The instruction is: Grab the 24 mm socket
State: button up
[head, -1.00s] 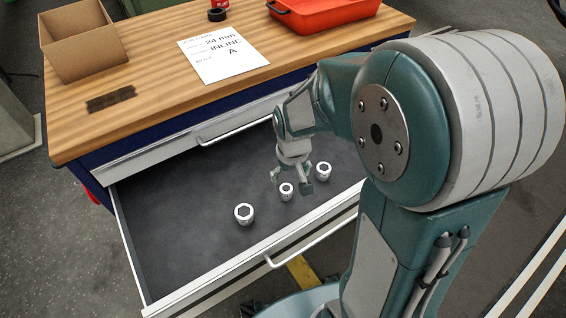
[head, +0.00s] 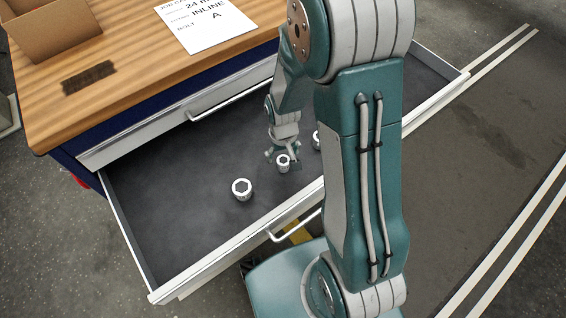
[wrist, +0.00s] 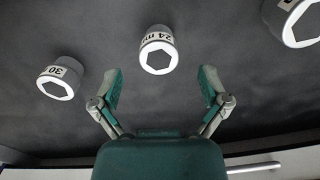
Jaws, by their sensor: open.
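The 24 mm socket (wrist: 158,50) is a white ring with a hexagonal opening and a "24 mm" label. It stands on the dark drawer floor and is the middle one of three sockets; it also shows in the head view (head: 283,163). My gripper (wrist: 160,82) is open and empty. In the wrist view its two fingers are spread below the socket, which sits centred between them and beyond the tips. In the head view my gripper (head: 282,158) is right at the socket, with a finger on either side. Contact cannot be told.
A socket labelled 30 (wrist: 58,78) and a larger socket (wrist: 294,22) stand to either side in the wrist view. The open drawer (head: 180,220) has a raised front edge with a handle (head: 295,226). Above is a wooden worktop (head: 125,105) with a paper (head: 205,24) and a cardboard box (head: 50,28).

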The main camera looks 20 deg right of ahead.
aim_at(283, 160)
notch_tip(283, 160, down, 3)
jog(key=shift+f, duration=0.15)
grip_shut()
dwell(0.4)
